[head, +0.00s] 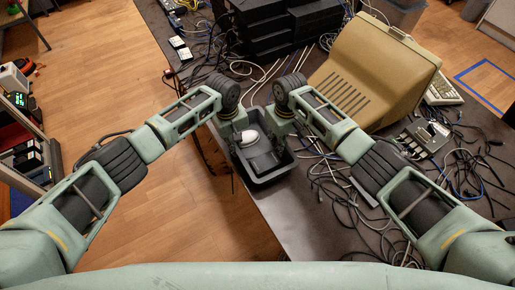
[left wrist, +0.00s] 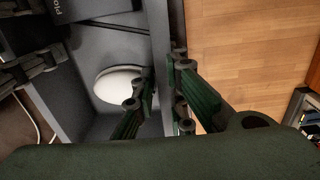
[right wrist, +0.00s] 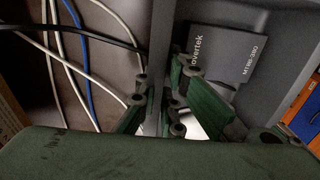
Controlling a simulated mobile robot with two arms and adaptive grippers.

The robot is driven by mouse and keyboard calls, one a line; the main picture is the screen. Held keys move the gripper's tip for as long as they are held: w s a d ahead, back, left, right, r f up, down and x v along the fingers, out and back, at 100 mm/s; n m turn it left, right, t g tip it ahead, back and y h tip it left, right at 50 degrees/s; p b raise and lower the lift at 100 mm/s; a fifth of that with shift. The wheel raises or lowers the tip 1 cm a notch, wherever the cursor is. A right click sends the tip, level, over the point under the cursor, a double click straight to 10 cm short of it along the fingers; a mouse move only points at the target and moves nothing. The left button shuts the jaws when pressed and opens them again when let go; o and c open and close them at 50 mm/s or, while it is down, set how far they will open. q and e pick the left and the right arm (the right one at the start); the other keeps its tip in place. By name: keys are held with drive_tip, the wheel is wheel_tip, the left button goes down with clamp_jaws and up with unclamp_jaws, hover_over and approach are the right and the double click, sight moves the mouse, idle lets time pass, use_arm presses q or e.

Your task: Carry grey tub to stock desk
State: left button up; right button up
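The grey tub (head: 270,174) is in the middle of the head view, at the left edge of a dark cable-strewn desk. It holds a white rounded object (left wrist: 117,84) and a dark labelled box (right wrist: 222,55). My left gripper (left wrist: 163,88) has its fingers on both sides of one tub wall, closed on it. My right gripper (right wrist: 160,98) is closed in the same way on the opposite wall. I cannot tell whether the tub rests on the desk or hangs just above it.
The dark desk (head: 290,215) carries a beige monitor (head: 372,70), black boxes (head: 285,25) and many loose cables (head: 345,190). Wooden floor (head: 120,50) lies open to the left. A shelf with devices (head: 25,120) stands at the far left.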

use_arm(q)
clamp_jaws()
use_arm(e)
clamp_jaws()
use_arm(q)
drive_tip(key=shift+w+r, duration=0.1)
drive_tip(key=shift+r, duration=0.1)
use_arm(e)
drive_tip(key=shift+w+r, duration=0.1)
drive_tip(key=shift+r, duration=0.05)
